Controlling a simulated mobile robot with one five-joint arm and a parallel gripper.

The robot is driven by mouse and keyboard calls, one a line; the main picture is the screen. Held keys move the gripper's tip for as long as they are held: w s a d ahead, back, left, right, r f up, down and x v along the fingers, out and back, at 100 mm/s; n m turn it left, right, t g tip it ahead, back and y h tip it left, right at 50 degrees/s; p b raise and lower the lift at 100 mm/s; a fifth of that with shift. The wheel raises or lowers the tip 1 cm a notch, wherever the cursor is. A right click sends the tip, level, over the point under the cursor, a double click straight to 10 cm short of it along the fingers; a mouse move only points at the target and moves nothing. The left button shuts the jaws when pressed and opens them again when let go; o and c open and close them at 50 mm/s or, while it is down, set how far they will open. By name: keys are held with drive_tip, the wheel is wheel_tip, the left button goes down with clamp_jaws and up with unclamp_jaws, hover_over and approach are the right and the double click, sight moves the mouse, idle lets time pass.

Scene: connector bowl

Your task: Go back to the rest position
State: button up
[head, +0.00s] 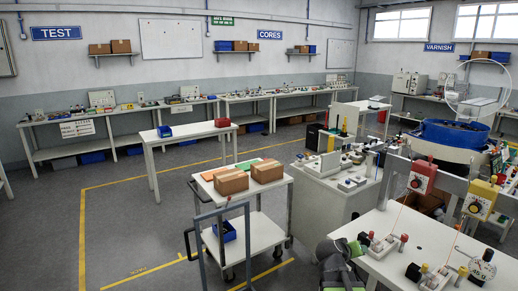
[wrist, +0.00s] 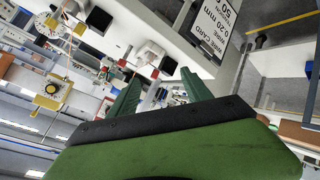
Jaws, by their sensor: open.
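My gripper (wrist: 160,90) shows in the wrist view with its two green fingers spread apart. I see nothing held between them. The wrist picture is tilted, with bench fittings beyond the fingers. In the head view my arm and gripper (head: 350,250) are low, right of centre, at the left edge of a white bench (head: 400,260). Its fingertips are too small there to make out clearly.
The bench bears a red unit (head: 422,177), a yellow unit (head: 481,199) and small fittings. A large blue bowl (head: 455,134) stands behind. A white cart (head: 255,228) with cartons (head: 231,181) stands to the left. Grey floor (head: 125,235) is clear further left.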

drive_tip(key=s+a+f+g+y, duration=0.3)
drive_tip(key=s+a+f+y, duration=0.1)
drive_tip(key=s+a, duration=0.3)
drive_tip(key=s+a+f+g+y, duration=0.4)
drive_tip(key=s+a+f, duration=0.2)
drive_tip(key=a, duration=0.5)
drive_tip(key=shift+s+a+f+n+g, duration=0.15)
drive_tip(key=shift+s+f+n+g, duration=0.2)
drive_tip(key=shift+s, duration=0.7)
drive_tip(key=shift+r, duration=0.1)
